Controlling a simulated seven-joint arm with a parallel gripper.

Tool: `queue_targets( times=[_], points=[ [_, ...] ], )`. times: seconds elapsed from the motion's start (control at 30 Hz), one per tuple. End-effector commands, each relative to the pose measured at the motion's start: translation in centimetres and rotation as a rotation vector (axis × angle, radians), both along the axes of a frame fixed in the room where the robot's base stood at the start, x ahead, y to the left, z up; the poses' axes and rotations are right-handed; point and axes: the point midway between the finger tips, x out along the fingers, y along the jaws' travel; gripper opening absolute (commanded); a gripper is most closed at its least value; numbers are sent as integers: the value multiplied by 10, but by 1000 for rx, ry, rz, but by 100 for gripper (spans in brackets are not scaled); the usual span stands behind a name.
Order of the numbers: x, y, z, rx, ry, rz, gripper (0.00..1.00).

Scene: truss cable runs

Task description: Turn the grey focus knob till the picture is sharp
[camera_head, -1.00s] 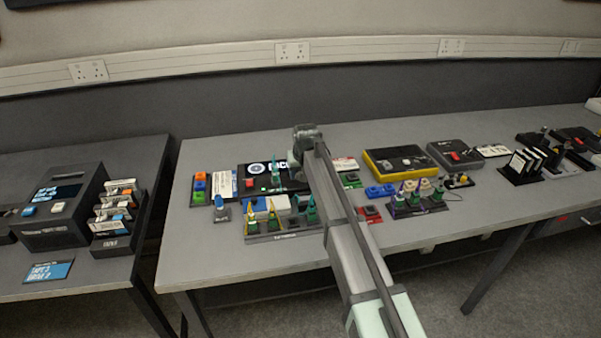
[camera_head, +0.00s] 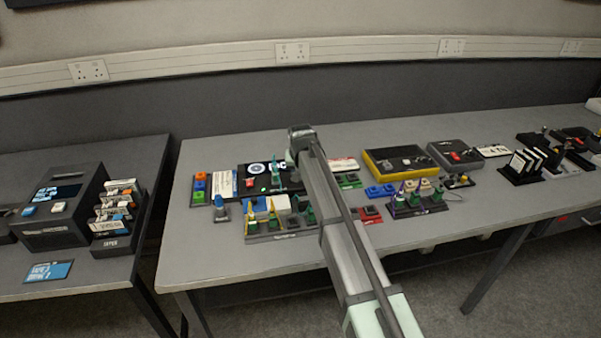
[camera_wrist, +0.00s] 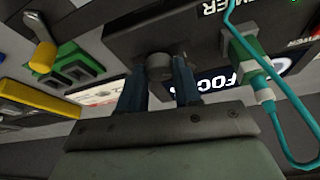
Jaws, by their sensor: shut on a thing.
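The grey focus knob (camera_wrist: 160,65) is round and sits on the dark unit, between my two fingertips in the wrist view. My gripper (camera_wrist: 157,80) is shut on it, with one blue-grey finger on each side. The unit's display (camera_wrist: 225,80) shows large white letters, partly hidden by my finger; the visible letters look crisp. In the head view the black unit (camera_head: 242,178) stands at the left of the middle table. Its screen (camera_head: 257,169) shows a white ring and white lettering, and a small green spot glows below it. My arm hides the knob there.
A teal cable with a green plug (camera_wrist: 246,48) runs close to the right of my fingers. A yellow-edged box (camera_head: 400,165) lies to the right. Bare tabletop (camera_head: 225,258) lies in front.

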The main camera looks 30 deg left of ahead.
Motion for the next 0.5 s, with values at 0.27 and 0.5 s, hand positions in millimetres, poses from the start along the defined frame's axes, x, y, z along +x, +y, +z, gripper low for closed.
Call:
queue_targets(
  times=[0.27,0.5],
  points=[
    [-1,3,0,-1,-1,-221,3],
    [-1,3,0,-1,-1,-384,3]
  ],
)
